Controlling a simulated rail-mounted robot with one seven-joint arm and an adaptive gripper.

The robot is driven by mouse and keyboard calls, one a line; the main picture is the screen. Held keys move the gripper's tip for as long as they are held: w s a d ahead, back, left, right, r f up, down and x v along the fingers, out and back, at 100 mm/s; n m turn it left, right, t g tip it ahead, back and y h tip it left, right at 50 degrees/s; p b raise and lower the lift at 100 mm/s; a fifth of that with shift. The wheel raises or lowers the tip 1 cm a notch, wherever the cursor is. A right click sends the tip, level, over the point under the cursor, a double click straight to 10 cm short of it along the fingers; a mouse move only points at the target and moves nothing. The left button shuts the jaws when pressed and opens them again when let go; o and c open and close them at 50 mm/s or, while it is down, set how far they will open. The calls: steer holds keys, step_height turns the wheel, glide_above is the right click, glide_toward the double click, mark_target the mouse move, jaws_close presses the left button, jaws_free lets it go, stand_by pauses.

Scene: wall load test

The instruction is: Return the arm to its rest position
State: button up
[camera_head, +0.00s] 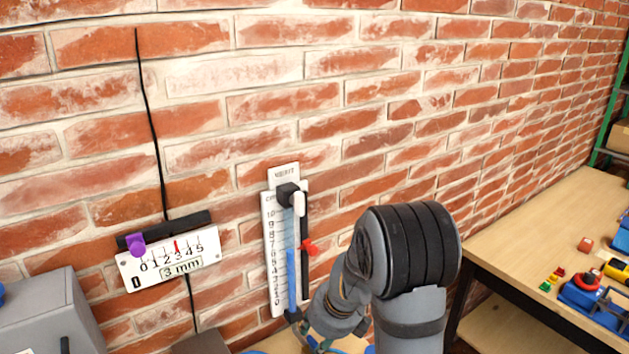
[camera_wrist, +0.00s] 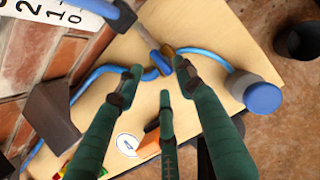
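My arm (camera_head: 415,250) rises in front of the brick wall in the head view, right of the scale board. My gripper (camera_wrist: 158,76) shows in the wrist view as dark green fingers, spread apart with nothing clearly held between them. A blue hose (camera_wrist: 218,60) with a brown and blue fitting (camera_wrist: 163,60) lies past the fingertips; whether they touch it I cannot tell. In the head view the fingers are mostly hidden at the bottom edge.
A scale board (camera_head: 269,250) with a red pointer (camera_head: 309,247) hangs on the wall close to my arm. A millimetre gauge (camera_head: 168,262) and a grey box (camera_head: 40,315) are at left. A workbench (camera_head: 530,225) with small objects stands at right.

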mark_target(313, 344)
steer(key=shift+x, duration=2.05)
steer(key=shift+s+r, duration=0.1)
steer(key=shift+r, duration=0.05)
